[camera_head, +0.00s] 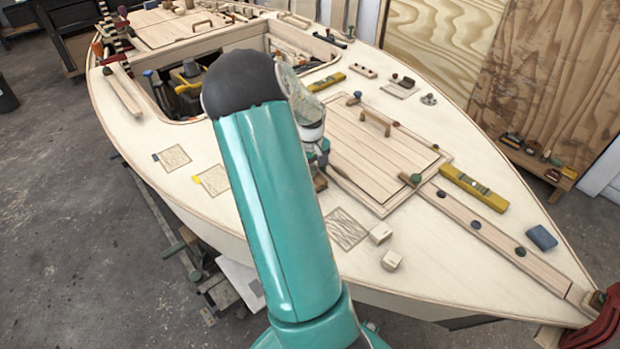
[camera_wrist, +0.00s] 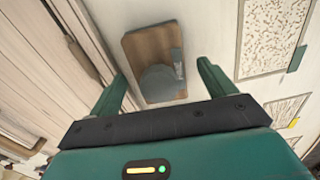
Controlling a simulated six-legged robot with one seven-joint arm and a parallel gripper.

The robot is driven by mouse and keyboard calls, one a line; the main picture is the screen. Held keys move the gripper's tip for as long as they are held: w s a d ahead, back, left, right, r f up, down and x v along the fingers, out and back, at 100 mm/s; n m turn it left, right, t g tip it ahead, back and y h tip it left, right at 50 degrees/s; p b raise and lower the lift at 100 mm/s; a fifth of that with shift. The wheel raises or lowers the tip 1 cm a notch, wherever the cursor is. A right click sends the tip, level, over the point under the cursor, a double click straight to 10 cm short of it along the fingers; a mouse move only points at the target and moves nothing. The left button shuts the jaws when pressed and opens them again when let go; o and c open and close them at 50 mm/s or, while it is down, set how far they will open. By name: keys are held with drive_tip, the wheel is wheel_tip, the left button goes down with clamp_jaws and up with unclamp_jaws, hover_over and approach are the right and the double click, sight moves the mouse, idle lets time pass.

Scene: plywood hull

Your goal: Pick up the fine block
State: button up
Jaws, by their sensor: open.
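A brown wooden block (camera_wrist: 141,46) with a grey round part and a small grey strip lies on the pale deck in the wrist view. No label is readable, so I cannot tell for certain that it is the fine block. My gripper (camera_wrist: 163,80) is open, with one green finger on each side of this block. The block looks beyond the fingertips, and I see no contact. In the head view my gripper is mostly hidden behind my teal arm, and a small brown piece (camera_head: 320,182) shows just below it.
A slatted hatch (camera_head: 375,150) with a handle lies right of my gripper. Textured squares (camera_head: 346,228) mark the deck. Two small pale blocks (camera_head: 391,260) sit near the front edge. A yellow level (camera_head: 474,187) lies at right. The open cockpit (camera_head: 160,92) is behind my arm.

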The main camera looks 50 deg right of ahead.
drive_tip(key=shift+f, duration=0.55)
drive_tip(key=c, duration=1.2)
drive_tip(key=shift+r, duration=0.15)
drive_tip(key=shift+r, duration=0.25)
wheel_tip(320, 180, up, 2)
drive_tip(key=shift+r, duration=0.1)
drive_tip(key=w+a+r, duration=0.2)
drive_tip(key=a+r, duration=0.1)
drive_tip(key=a, duration=0.1)
drive_tip(key=w+a+r, duration=0.2)
drive_tip(key=a+r, duration=0.1)
drive_tip(key=a, duration=0.1)
drive_tip(key=w+a+r, duration=0.3)
drive_tip(key=a+r, duration=0.1)
